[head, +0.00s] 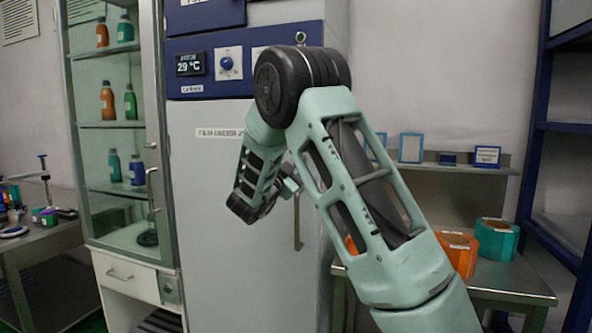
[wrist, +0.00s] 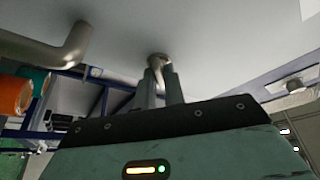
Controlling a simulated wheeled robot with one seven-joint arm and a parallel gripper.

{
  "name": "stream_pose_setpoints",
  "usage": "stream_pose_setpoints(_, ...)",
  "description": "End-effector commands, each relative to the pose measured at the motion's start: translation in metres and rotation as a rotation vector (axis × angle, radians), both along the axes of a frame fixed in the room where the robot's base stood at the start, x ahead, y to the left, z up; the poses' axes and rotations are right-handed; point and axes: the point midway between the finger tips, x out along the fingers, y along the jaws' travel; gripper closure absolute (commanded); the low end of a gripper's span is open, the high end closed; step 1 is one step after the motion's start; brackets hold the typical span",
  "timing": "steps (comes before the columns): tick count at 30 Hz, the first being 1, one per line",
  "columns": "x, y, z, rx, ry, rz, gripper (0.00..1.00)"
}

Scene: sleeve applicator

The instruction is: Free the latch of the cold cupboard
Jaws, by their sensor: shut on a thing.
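The cold cupboard (head: 208,215) is the tall pale cabinet in the middle of the head view, with a blue panel above it. Its door face (wrist: 215,55) fills the top of the wrist view. My gripper (head: 289,187) is at the door's right side in the head view, partly hidden by my own arm. In the wrist view my gripper (wrist: 160,80) is shut on a small metal latch piece (wrist: 157,58) standing out from the door. The metal door handle (head: 298,222) hangs just below; its bent end (wrist: 65,48) is apart from my fingers.
A glass-fronted cabinet (head: 163,150) with bottles stands left of the cupboard. A side table (head: 510,283) at the right holds an orange roll (head: 457,252) and a teal roll (head: 496,240). A blue rack (head: 535,130) stands at the far right.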

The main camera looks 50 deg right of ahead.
Motion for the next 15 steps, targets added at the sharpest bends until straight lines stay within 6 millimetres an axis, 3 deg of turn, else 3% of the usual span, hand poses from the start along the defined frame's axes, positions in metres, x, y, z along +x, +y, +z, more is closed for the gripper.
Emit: stream_pose_setpoints(15,-0.0025,-0.0007,-0.0032,-0.177,0.437,0.002,1.00)
